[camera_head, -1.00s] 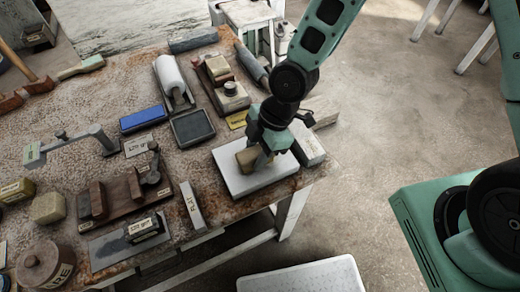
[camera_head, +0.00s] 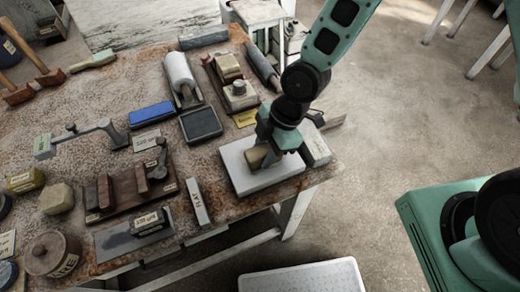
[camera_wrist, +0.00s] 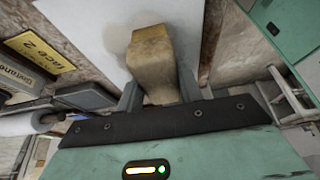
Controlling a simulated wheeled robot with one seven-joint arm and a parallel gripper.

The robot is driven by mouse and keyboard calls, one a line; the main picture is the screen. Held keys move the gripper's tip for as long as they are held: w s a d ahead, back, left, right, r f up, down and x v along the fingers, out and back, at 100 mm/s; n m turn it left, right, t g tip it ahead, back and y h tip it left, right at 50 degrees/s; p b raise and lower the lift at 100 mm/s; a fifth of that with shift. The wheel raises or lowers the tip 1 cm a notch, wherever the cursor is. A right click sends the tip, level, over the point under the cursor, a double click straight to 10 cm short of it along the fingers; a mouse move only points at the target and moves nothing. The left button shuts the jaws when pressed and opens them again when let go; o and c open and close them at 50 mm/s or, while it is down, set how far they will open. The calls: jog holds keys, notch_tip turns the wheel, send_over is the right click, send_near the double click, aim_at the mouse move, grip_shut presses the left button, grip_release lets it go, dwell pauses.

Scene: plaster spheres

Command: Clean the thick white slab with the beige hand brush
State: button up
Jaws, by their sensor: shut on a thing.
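The thick white slab (camera_head: 240,178) lies flat near the table's right front corner. It also fills the upper middle of the wrist view (camera_wrist: 90,20). My gripper (camera_head: 268,150) is over the slab, pointing down, shut on the beige hand brush (camera_head: 257,157). In the wrist view the brush (camera_wrist: 150,62) sits between the two fingers (camera_wrist: 158,92), its far end over the slab. A faint greyish-beige stain shows on the slab around that end. The brush appears to be at the slab's surface; its underside is hidden, so contact cannot be told for sure.
A pale labelled block (camera_head: 315,148) stands close right of the slab. A narrow labelled bar (camera_head: 197,203) lies to its left, and a dark tray (camera_head: 201,124) behind. Tools and blocks crowd the table's left. A white-topped surface (camera_head: 305,277) is below the front edge.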

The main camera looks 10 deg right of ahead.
jog(key=shift+w+d+p, duration=0.25)
jog(key=shift+d+p, duration=0.05)
jog(key=shift+d, duration=0.7)
jog(key=shift+s+a+b, duration=0.2)
jog(key=shift+a, duration=0.5)
jog(key=shift+s+a+b, duration=0.2)
jog(key=shift+a, duration=0.55)
jog(key=shift+s+a+b, duration=0.2)
jog(key=shift+a, duration=0.5)
jog(key=shift+w+d+r+p, duration=0.15)
jog(key=shift+d+r+p, duration=0.25)
jog(key=shift+d+p, duration=0.15)
jog(key=shift+w+d+r+p, duration=0.15)
jog(key=shift+d+r+p, duration=0.2)
jog(key=shift+d+p, duration=0.2)
jog(key=shift+f, duration=0.1)
jog(key=shift+w, duration=0.1)
jog(key=shift+w+a+f+p, duration=0.1)
jog(key=shift+w+a+p, duration=0.15)
jog(key=shift+w, duration=0.45)
jog(key=shift+w+a+p, duration=0.15)
jog(key=shift+w+a, duration=0.05)
jog(key=shift+w, duration=0.5)
